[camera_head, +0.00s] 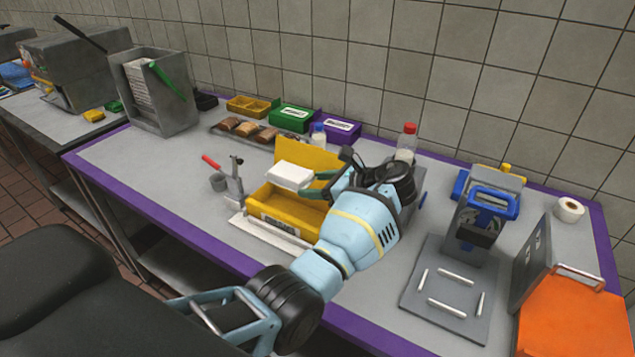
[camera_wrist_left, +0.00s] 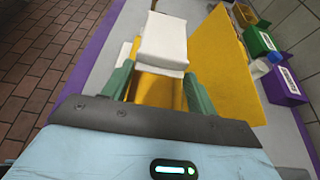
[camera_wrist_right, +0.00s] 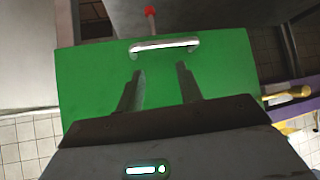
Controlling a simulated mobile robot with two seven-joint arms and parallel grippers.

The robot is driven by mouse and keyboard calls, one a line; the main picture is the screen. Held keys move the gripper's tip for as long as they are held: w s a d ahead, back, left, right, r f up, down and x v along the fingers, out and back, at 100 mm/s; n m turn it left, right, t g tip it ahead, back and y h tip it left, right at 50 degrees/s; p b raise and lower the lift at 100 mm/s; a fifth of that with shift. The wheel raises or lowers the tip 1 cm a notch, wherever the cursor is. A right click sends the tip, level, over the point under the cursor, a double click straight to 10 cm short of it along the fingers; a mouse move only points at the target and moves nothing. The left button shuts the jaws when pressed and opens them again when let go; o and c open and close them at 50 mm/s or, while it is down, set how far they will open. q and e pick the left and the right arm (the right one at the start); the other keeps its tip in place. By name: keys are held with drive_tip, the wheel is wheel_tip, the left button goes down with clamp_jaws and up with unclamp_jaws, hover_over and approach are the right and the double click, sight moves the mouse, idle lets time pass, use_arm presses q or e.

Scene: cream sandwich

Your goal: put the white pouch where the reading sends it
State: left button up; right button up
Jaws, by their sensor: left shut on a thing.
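The white pouch (camera_head: 290,176) is in my left gripper (camera_head: 313,184), whose teal fingers are shut on it. It hangs above the yellow box (camera_head: 283,212), which has its lid open at the back. The left wrist view also shows the pouch (camera_wrist_left: 162,42) beyond the fingers, over the yellow box (camera_wrist_left: 160,90). My right gripper (camera_wrist_right: 159,78) is open and empty, facing a green panel with a pale handle. No legible reading shows.
A blue-and-grey device (camera_head: 487,208) stands right of centre behind a grey plate (camera_head: 447,305) with white bars. An orange box (camera_head: 575,322) is at the right front. A red-capped bottle (camera_head: 406,142) stands behind my left gripper.

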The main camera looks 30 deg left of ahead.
use_arm(q)
drive_tip(key=shift+d, duration=0.1)
drive_tip(key=shift+f+b, duration=0.5)
drive_tip(key=shift+f, duration=2.75)
use_arm(e)
drive_tip(key=shift+s+a+f, duration=0.1)
drive_tip(key=shift+s+f, duration=0.3)
drive_tip(key=shift+f, duration=0.15)
drive_tip(key=shift+w+r, duration=0.2)
use_arm(q)
drive_tip(key=o, duration=1.1)
